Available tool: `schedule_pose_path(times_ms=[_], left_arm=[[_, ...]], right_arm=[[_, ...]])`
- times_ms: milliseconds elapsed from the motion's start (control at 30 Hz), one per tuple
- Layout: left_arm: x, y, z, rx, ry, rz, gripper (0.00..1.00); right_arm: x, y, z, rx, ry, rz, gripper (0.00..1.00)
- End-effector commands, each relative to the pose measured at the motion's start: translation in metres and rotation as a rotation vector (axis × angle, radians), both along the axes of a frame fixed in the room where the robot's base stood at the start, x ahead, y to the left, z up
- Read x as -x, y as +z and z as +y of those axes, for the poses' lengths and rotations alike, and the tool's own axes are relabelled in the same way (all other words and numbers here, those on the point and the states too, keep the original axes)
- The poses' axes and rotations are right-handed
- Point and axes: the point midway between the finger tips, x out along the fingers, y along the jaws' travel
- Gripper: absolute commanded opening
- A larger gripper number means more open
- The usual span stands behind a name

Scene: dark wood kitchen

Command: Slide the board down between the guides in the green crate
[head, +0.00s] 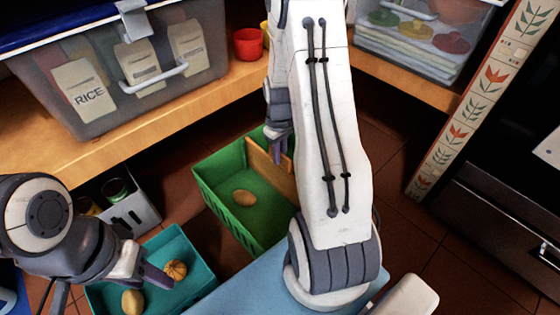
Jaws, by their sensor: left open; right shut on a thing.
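The green crate (222,208) stands on the floor in the middle of the view, and my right arm covers its right side. The board (262,165), a flat light-brown wooden panel, stands on edge across the crate. Its right end is hidden behind my arm, and I cannot make out the guides or how deep the board sits. My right gripper (279,148) points down and is shut on the board's top edge. My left gripper (152,277) is open and empty above the teal tray, away from the crate.
A brown potato-like item (244,198) lies in the crate. A grey holder (137,211) with cans stands left. A wooden shelf (215,92) with clear bins runs behind.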

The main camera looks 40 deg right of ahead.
Motion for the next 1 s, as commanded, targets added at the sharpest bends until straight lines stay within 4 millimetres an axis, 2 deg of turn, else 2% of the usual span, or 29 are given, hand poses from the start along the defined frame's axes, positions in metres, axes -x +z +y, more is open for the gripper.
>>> schedule_pose_path(times_ms=[33,400,433,500,867,1000], left_arm=[[0.000,-0.008,0.000,0.000,0.000,0.000,0.50],[0.000,-0.006,0.000,0.000,0.000,0.000,0.50],[0.000,-0.006,0.000,0.000,0.000,0.000,0.50],[0.000,-0.006,0.000,0.000,0.000,0.000,0.50],[0.000,-0.005,0.000,0.000,0.000,0.000,0.50],[0.000,0.009,0.000,0.000,0.000,0.000,0.50]], right_arm=[[0.000,-0.010,0.000,0.000,0.000,0.000,0.00],[0.000,-0.011,0.000,0.000,-0.001,0.000,0.00],[0.000,-0.012,0.000,0.000,-0.001,0.000,0.19],[0.000,-0.011,0.000,0.000,-0.001,0.000,0.45],[0.000,-0.008,0.000,0.001,0.000,-0.001,0.45],[-0.001,0.012,-0.001,0.002,0.000,-0.003,0.45]])
